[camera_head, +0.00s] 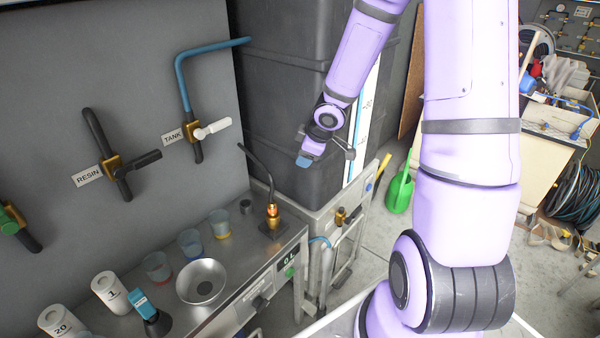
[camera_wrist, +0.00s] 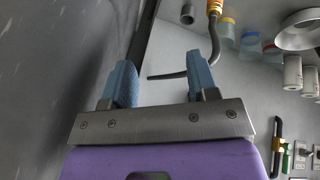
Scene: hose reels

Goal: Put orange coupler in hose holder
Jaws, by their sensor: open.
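The orange coupler (camera_head: 272,211) sits at the lower end of a dark curved hose (camera_head: 258,170), on a brass fitting with a dark square base (camera_head: 273,229) on the metal bench. In the wrist view the orange coupler (camera_wrist: 215,6) is at the top edge, beyond my fingers. A short grey cylinder (camera_head: 246,206) stands left of it and shows as a hollow grey ring (camera_wrist: 187,13). I cannot tell whether this is the hose holder. My gripper (camera_head: 304,160) is open and empty, above and right of the coupler. Its blue fingers (camera_wrist: 158,62) are spread apart and touch neither.
Several clear cups (camera_head: 190,243), a metal bowl (camera_head: 202,282) and white containers (camera_head: 110,291) stand on the bench. A large dark tank (camera_head: 285,105) rises close behind my gripper. A blue pipe (camera_head: 184,75) and valve handles stick out from the grey wall panel.

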